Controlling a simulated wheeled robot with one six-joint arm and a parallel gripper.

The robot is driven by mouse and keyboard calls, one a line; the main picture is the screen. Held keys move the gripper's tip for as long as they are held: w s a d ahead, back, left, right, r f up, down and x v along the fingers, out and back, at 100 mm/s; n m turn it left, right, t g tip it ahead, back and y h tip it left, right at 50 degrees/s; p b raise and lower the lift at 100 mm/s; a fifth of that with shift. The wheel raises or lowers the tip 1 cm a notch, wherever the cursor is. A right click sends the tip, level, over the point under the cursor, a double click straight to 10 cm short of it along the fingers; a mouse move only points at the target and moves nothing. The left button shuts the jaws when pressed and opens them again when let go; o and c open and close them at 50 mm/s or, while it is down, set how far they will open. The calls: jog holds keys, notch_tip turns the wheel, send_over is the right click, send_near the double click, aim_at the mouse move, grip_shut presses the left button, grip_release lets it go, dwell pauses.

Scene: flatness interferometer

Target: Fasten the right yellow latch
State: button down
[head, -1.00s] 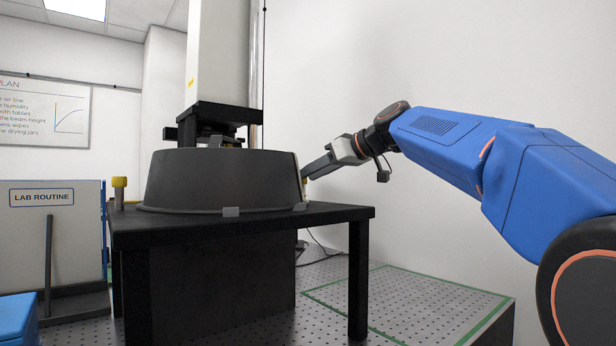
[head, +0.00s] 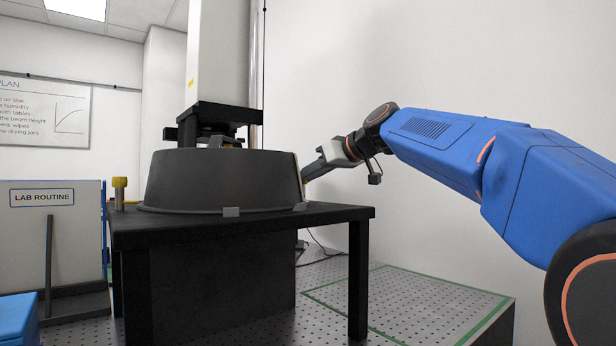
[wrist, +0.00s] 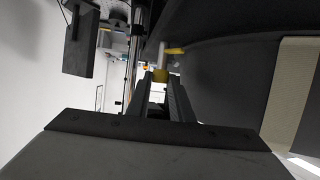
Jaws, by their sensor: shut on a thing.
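A yellow latch part (wrist: 160,75) shows in the wrist view between the fingertips of my gripper (wrist: 159,85), which is shut on it. A second yellow piece (wrist: 174,51) on a pale post lies just beyond. In the head view my gripper (head: 309,174) reaches to the right edge of the large black round housing (head: 222,180). The latch at its fingertips is hardly visible there. Another yellow latch (head: 119,187) stands upright on the left side of the black table.
The black table (head: 190,229) carries the housing under a tall white column (head: 218,55). The wrist view shows the dark curved wall (wrist: 235,70) close on the right. A perforated bench (head: 400,300) lies below.

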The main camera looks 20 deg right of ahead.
jog(key=shift+s+a+f+m+t+h, duration=0.15)
jog(key=shift+m+t+h, duration=0.3)
jog(key=shift+m+h, duration=0.5)
jog(key=shift+w+a+f+m+t+h, duration=0.15)
jog(key=shift+m+t+h, duration=0.3)
jog(key=shift+m+h, duration=0.45)
jog(key=shift+s+r, duration=0.1)
jog(key=shift+r, duration=0.05)
jog(key=c, duration=1.6)
grip_release()
jog(key=shift+s+r, duration=0.1)
jog(key=shift+r, duration=0.05)
jog(key=v, duration=1.7)
jog(key=shift+s, duration=0.15)
